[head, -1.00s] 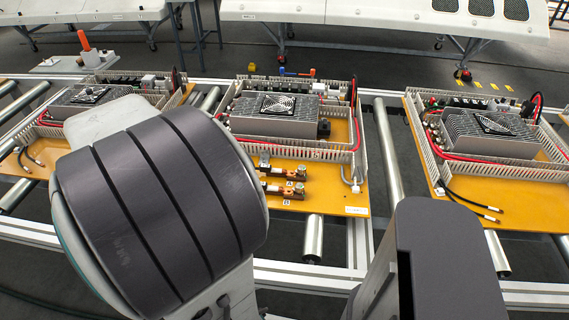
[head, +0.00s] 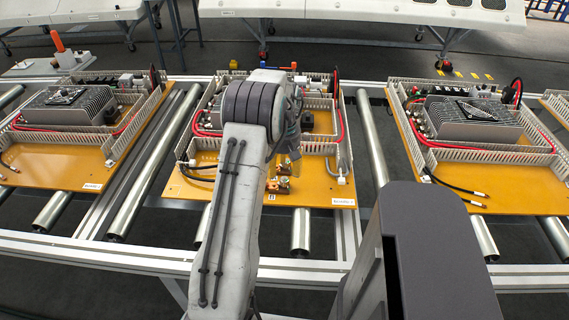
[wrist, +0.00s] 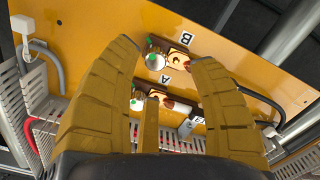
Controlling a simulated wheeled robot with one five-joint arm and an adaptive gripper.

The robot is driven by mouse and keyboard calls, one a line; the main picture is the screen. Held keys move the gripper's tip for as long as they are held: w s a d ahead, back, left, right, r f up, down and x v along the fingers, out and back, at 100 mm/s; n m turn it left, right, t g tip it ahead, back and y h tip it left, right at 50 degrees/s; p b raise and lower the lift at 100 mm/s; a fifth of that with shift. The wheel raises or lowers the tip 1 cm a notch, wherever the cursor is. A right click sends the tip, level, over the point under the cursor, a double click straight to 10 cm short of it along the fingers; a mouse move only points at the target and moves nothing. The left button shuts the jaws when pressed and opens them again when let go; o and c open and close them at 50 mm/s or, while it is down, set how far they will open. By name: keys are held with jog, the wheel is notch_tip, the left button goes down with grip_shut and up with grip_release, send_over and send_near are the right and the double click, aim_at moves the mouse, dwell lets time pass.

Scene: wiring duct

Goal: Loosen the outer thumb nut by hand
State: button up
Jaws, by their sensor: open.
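In the wrist view, two small terminals with copper and whitish metal parts stand on the orange board (wrist: 235,58), marked B and A. The B terminal has a round nut (wrist: 155,61) at its left end. The A terminal has a similar nut (wrist: 137,103), closer to my palm. My gripper (wrist: 162,52) is open, its two ribbed fingers wide apart with both terminals showing between them. Nothing is held. In the head view, my arm hides part of the middle board (head: 318,196), and the terminals (head: 281,186) show just right of it.
A white slotted duct (wrist: 40,70) and a grey cable lie at the left in the wrist view. In the head view, similar boards stand left (head: 60,172) and right (head: 540,190) on the roller conveyor (head: 372,150). A finned heat sink (head: 475,122) sits on the right board.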

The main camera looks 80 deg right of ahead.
aim_at(284, 180)
jog(key=shift+d+r+n, duration=0.3)
jog(key=shift+d+n, duration=0.2)
jog(key=shift+n, duration=0.5)
jog(key=shift+f, duration=3.55)
grip_shut()
jog(key=shift+n, duration=0.3)
jog(key=n, duration=0.5)
jog(key=shift+f, duration=0.1)
jog(key=n+b, duration=0.1)
jog(key=n, duration=0.4)
jog(key=shift+a+n, duration=0.1)
jog(key=shift+n, duration=0.2)
